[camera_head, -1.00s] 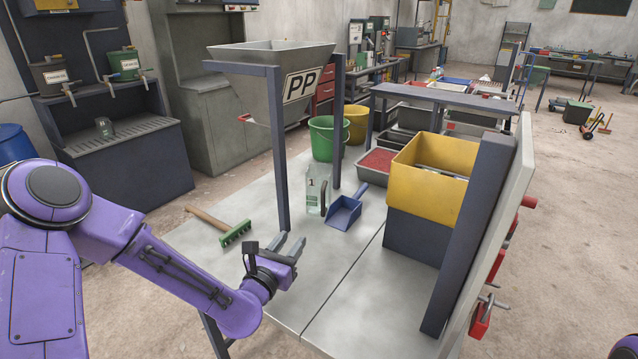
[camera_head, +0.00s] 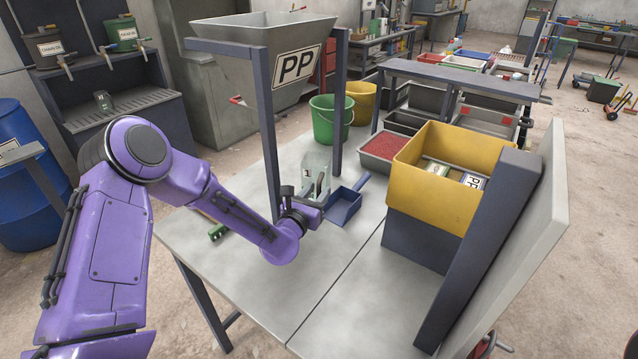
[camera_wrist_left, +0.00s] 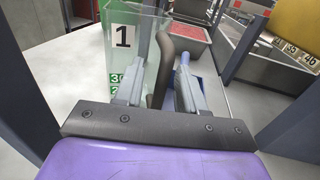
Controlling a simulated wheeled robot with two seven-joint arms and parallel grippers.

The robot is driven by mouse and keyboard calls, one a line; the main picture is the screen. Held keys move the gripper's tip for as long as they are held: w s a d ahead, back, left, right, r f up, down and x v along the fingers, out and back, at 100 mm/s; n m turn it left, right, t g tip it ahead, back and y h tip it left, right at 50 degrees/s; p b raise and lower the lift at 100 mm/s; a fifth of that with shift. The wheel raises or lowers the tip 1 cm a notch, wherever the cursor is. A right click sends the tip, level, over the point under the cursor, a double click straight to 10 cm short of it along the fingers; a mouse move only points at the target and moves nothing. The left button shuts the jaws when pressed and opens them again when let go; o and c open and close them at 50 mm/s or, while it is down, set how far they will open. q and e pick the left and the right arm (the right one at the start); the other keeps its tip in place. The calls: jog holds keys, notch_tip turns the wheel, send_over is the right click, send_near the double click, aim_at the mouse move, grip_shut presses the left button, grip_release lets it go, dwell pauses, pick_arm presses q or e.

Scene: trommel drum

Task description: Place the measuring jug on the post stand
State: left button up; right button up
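The measuring jug (camera_head: 317,160) is clear, with a "1" label and a dark handle. It stands upright on the grey table under the hopper frame, partly hidden behind my left gripper (camera_head: 309,198). In the left wrist view the jug (camera_wrist_left: 123,38) fills the upper left, and its handle (camera_wrist_left: 162,62) shows between the two spread fingers of my left gripper (camera_wrist_left: 157,88). The fingers look open on either side of the handle; contact cannot be told. I cannot pick out a post stand for certain. My right gripper is not in view.
A blue scoop (camera_head: 343,205) lies just right of the jug. The hopper's leg (camera_head: 268,140) stands close on its left. A green brush (camera_head: 217,231) lies partly behind my arm. A yellow bin (camera_head: 436,205) stands to the right. The front of the table (camera_head: 290,285) is clear.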

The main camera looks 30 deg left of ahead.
pick_arm(q)
jog(key=shift+w+d, duration=0.2)
jog(key=shift+w, duration=0.25)
jog(key=shift+a, duration=0.15)
jog(key=c, duration=0.4)
grip_shut()
